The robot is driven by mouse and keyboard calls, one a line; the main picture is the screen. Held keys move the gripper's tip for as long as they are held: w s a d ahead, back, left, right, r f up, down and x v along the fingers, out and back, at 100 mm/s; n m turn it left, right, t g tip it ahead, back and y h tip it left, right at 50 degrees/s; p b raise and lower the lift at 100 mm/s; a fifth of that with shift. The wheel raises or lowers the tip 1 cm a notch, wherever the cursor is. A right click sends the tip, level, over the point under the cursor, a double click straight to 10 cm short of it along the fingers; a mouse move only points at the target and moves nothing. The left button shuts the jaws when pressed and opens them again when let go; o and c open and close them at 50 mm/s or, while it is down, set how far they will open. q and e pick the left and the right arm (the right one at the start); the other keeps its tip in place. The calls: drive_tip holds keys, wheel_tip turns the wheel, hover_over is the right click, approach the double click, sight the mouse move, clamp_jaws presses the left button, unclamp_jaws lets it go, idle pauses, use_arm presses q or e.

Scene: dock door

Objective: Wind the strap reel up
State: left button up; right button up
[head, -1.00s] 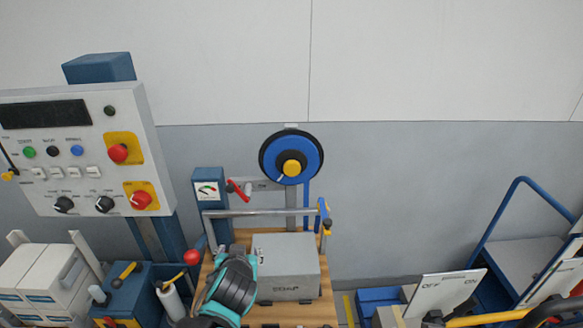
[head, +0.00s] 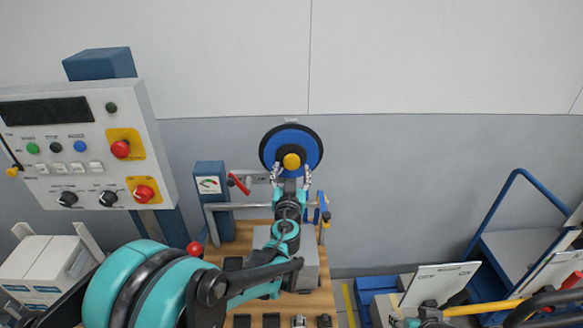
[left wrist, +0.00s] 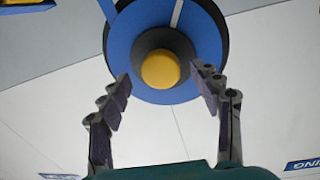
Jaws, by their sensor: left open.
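The strap reel (head: 291,147) is a blue disc with a black rim and a yellow knob (head: 291,161) at its hub. It is mounted upright in front of the grey wall. My left gripper (head: 291,173) is open and empty just below the knob. In the left wrist view the reel (left wrist: 204,38) fills the top, and the yellow knob (left wrist: 160,69) lies between and beyond the spread fingers (left wrist: 164,88). No touch with the knob shows. At the bottom right a small dark and teal part may be my right gripper; its jaws cannot be made out.
A control panel (head: 75,150) with buttons and knobs stands at left. Below the reel are a metal rail (head: 232,207), a red lever (head: 239,184), a gauge post (head: 210,190) and a grey box (head: 309,265) on a wooden top. A blue cart (head: 510,245) stands at right.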

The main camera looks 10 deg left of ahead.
use_arm(q)
drive_tip(key=shift+w+a, duration=0.25)
drive_tip(key=shift+w, duration=1)
clamp_jaws()
